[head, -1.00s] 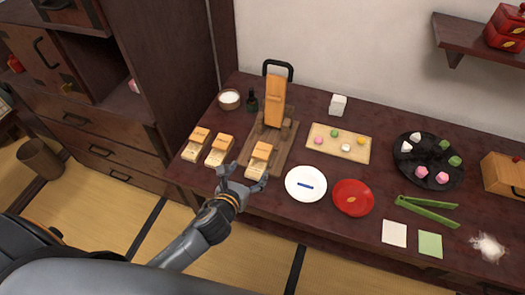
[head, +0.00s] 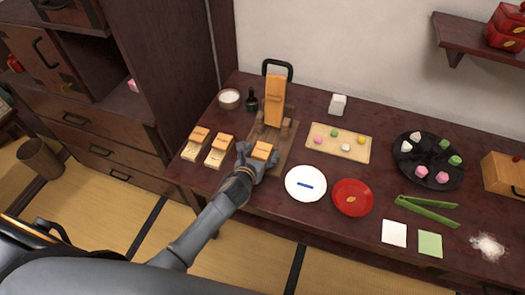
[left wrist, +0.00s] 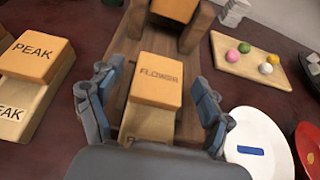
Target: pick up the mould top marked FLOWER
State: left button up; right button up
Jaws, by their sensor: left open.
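The mould top marked FLOWER (left wrist: 157,82) is an orange-tan wooden block on a paler base (left wrist: 148,126), whose label is mostly hidden by my gripper. In the head view the FLOWER top (head: 262,151) is at the front of the dark wooden board. My left gripper (left wrist: 155,92) is open, with one finger on each side of the top and gaps visible on both sides. In the head view my left gripper (head: 259,157) reaches it from the front. My right gripper is not in view.
A mould marked PEAK (left wrist: 32,58) stands to the left, with another mould (head: 196,143) beyond it. A wooden press (head: 275,100) stands behind. A white plate (head: 305,196) with a blue strip lies close on the right, then a red plate (head: 352,210).

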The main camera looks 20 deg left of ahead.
pick_arm(q)
jog(key=c, duration=1.1)
jog(key=shift+c, duration=0.3)
jog(key=shift+r, duration=0.1)
